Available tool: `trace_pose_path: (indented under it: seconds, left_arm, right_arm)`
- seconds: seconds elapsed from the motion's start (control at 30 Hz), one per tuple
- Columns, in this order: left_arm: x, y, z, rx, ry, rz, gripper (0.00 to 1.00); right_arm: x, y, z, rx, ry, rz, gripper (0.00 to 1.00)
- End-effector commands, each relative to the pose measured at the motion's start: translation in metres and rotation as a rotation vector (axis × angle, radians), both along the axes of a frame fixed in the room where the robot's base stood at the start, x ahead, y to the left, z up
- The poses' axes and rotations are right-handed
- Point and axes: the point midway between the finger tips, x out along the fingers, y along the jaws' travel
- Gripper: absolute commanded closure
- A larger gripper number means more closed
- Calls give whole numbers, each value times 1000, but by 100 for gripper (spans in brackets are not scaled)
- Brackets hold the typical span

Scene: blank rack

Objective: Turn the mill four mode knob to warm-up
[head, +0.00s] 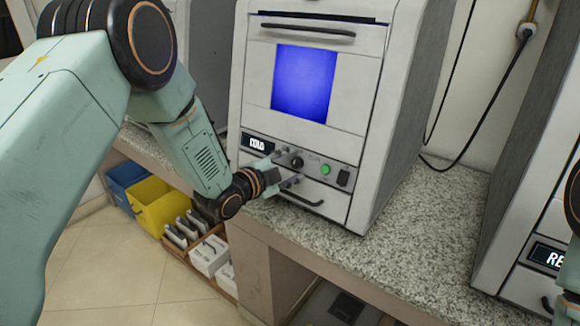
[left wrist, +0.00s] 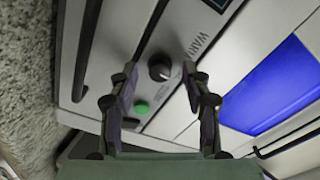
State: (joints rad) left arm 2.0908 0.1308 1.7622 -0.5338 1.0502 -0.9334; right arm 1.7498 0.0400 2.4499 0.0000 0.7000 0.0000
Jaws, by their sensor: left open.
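A white mill (head: 312,90) with a glowing blue window stands on the speckled counter; no number is readable on it. Its dark round mode knob (head: 297,163) sits on the lower panel, between a small display (head: 257,144) that seems to read COLD and a green button (head: 326,169). In the left wrist view the knob (left wrist: 160,67) shows between my fingertips, beside lettering that starts like WARM. My left gripper (head: 287,170) is open, its fingers on either side of the knob. I cannot tell whether they touch it. My right gripper is not in view.
Below the knob is a drawer handle (head: 301,198), and a black switch (head: 344,177) is right of the green button. Another machine (head: 535,240) stands at the right. The counter (head: 420,215) between them is clear. Blue and yellow bins (head: 160,203) are low at the left.

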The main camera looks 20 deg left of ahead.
Motion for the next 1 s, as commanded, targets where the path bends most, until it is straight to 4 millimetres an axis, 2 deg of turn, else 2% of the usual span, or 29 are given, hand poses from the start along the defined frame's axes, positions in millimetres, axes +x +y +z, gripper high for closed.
trace_pose_path:
  seconds: [0.1,0.67,1.0]
  left_arm:
    - [0,0,0,0,0,0,52]
    - [0,0,0,1,0,0,99]
    - [-1,0,0,-22,8,4,100]
  right_arm:
    - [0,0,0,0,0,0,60]
    - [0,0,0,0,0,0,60]
    - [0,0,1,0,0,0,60]
